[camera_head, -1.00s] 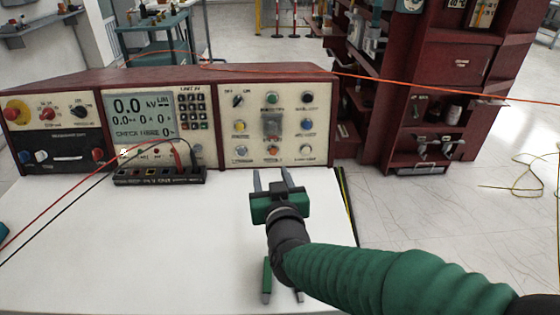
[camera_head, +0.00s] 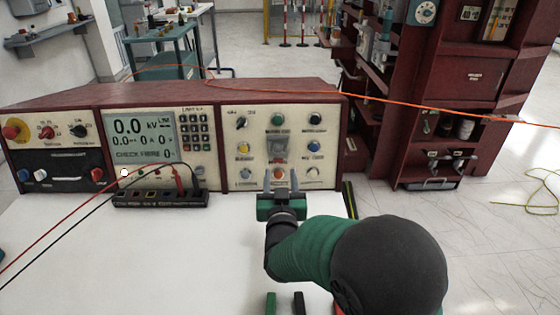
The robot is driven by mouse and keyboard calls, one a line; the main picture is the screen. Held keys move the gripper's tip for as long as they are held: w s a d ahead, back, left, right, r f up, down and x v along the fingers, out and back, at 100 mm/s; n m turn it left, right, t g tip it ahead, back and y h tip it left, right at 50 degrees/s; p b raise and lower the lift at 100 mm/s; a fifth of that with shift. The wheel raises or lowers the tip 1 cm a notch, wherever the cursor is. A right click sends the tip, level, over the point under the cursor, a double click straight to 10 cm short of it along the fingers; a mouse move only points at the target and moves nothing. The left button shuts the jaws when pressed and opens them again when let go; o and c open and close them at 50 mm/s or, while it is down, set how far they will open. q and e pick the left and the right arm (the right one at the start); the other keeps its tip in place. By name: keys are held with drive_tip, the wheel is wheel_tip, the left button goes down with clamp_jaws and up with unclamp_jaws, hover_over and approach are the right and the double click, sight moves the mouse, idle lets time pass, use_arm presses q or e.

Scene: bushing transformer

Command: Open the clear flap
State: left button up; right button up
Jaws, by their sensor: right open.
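The clear flap (camera_head: 278,147) is a small see-through cover in the middle of the right-hand cream panel of the console. It looks closed over a switch, though its edges are hard to make out. My right gripper (camera_head: 280,177) is in front of that panel, just below the flap in the picture. Its two grey fingers point toward the panel, apart and empty. They overlap the lower row of buttons in the picture, by the orange button (camera_head: 278,174). I cannot tell whether they touch the panel.
The red console (camera_head: 225,92) has a display (camera_head: 144,137) and keypad. A black terminal strip (camera_head: 160,198) with leads lies before it on the white tabletop (camera_head: 100,255). An orange cable (camera_head: 400,98) crosses above.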

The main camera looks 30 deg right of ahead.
sight(278, 166)
drive_tip(key=x, duration=0.5)
drive_tip(key=shift+w+a+b, duration=0.1)
drive_tip(key=shift+a+b, duration=0.1)
drive_tip(key=shift+b, duration=0.2)
drive_tip(key=shift+c, duration=0.2)
clamp_jaws()
